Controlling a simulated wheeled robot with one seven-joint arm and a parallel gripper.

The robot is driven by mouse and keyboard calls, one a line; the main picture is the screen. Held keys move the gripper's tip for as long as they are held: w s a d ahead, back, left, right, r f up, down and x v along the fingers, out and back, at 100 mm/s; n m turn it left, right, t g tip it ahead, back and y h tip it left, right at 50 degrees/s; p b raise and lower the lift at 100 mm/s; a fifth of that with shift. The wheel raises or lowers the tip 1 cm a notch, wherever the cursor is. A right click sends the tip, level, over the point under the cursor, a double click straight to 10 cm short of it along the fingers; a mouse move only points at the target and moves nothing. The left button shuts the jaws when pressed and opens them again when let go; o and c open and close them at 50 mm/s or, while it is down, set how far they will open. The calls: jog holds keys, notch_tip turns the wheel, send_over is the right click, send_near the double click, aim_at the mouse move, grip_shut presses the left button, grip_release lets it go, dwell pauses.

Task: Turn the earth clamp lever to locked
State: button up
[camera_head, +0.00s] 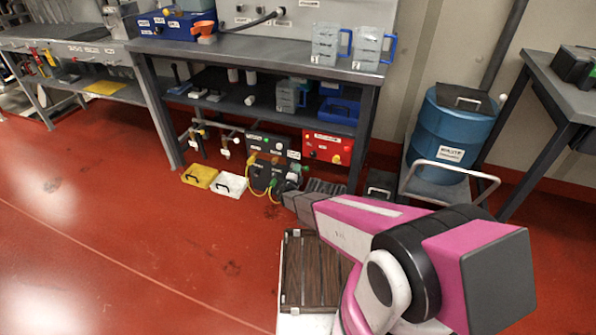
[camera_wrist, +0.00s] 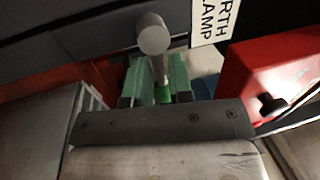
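The earth clamp label (camera_wrist: 214,20) is partly in the wrist view, white with black letters. Beside it, to its left, a grey round-ended lever (camera_wrist: 153,36) points toward the camera. Its stem runs down between the two greenish fingers of my gripper (camera_wrist: 157,82). The lever's base is hidden. In the head view my gripper (camera_head: 290,199) is low, by the black boxes under the bench; the lever is too small to make out there.
A red box (camera_head: 328,147) with a yellow knob stands close on the right; it also shows in the wrist view (camera_wrist: 272,70). Yellow cables (camera_head: 250,182) hang at the left. A wooden crate (camera_head: 292,272) is beneath my arm. Open red floor lies left.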

jog(key=shift+o, duration=0.9)
jog(key=shift+o, duration=1.2)
notch_tip(320, 180, up, 5)
jog(key=shift+s+f, duration=0.1)
jog(key=shift+f, duration=0.05)
jog(key=o, duration=0.6)
jog(key=shift+s+a+r, duration=0.5)
jog(key=shift+s+a, duration=0.2)
jog(key=shift+s+a+r, duration=1)
jog(key=shift+s+a, duration=0.05)
jog(key=shift+s, duration=0.1)
jog(key=c, duration=0.8)
jog(key=s+a+r, duration=0.1)
jog(key=s+a, duration=0.1)
jog(key=s+a+r, duration=0.2)
jog(key=shift+s+a+r, duration=0.15)
jog(key=shift+s+a, duration=0.05)
jog(key=shift+a, duration=0.15)
jog(key=shift+c, duration=0.2)
